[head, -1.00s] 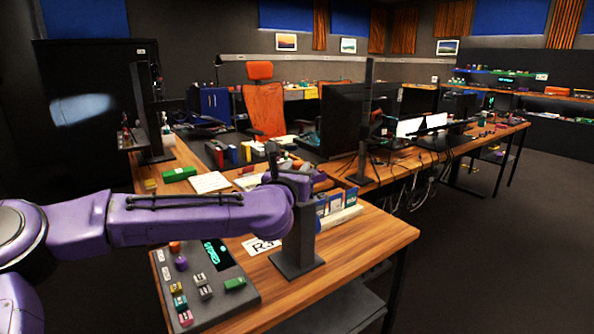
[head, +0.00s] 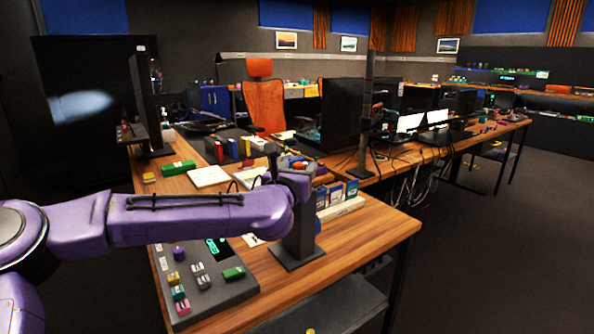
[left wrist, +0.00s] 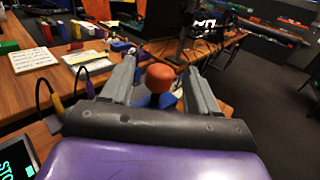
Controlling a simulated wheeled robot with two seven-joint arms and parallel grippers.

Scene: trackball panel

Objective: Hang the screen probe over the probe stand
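My left gripper (head: 290,172) is at the dark grey probe stand (head: 297,250), which has a flat base on the wooden desk. From the head, the arm and gripper cover the upper part of the stand. In the left wrist view, my gripper's two grey fingers (left wrist: 160,85) are apart. An orange-red ball (left wrist: 161,77) on a dark stem, with blue below it, shows between them, with gaps on both sides. I cannot tell which part is the screen probe. My right gripper is not in view.
A grey control panel (head: 205,285) with coloured buttons lies on the desk (head: 360,235) at the near left. White paper (head: 208,177), a green block (head: 178,168) and a row of small boxes (head: 338,192) lie nearby. A monitor (head: 340,115) stands behind. The desk's right front corner is clear.

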